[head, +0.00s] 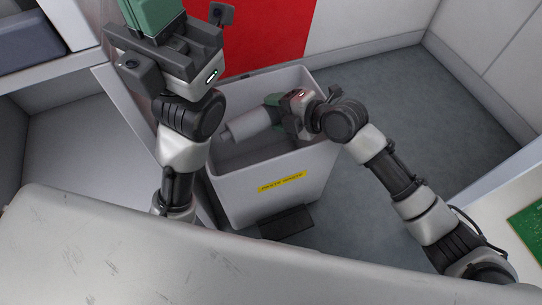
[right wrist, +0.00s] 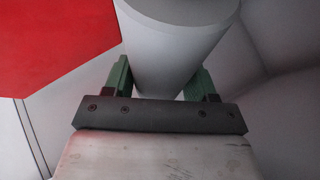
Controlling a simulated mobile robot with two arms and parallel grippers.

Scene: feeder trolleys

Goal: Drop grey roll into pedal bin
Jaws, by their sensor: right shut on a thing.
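The grey roll (head: 246,125) is a smooth, pale cylinder lying over the open mouth of the pedal bin (head: 270,200). My right gripper (head: 274,107) reaches in from the right and is shut on one end of the roll. In the right wrist view the roll (right wrist: 178,45) sits between the two green fingers (right wrist: 162,82). The bin is a light grey, open-topped box with a yellow label and a dark pedal (head: 287,222) at its foot. My left gripper (head: 150,14) is raised at the upper left, away from the bin; its fingertips are cut off by the frame edge.
A red panel (head: 268,42) is on the wall behind the bin. A pale worktop (head: 130,255) crosses the front. Shelving (head: 40,70) stands at the left, and a surface with a green board (head: 527,228) at the right. Grey floor (head: 400,110) is clear right of the bin.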

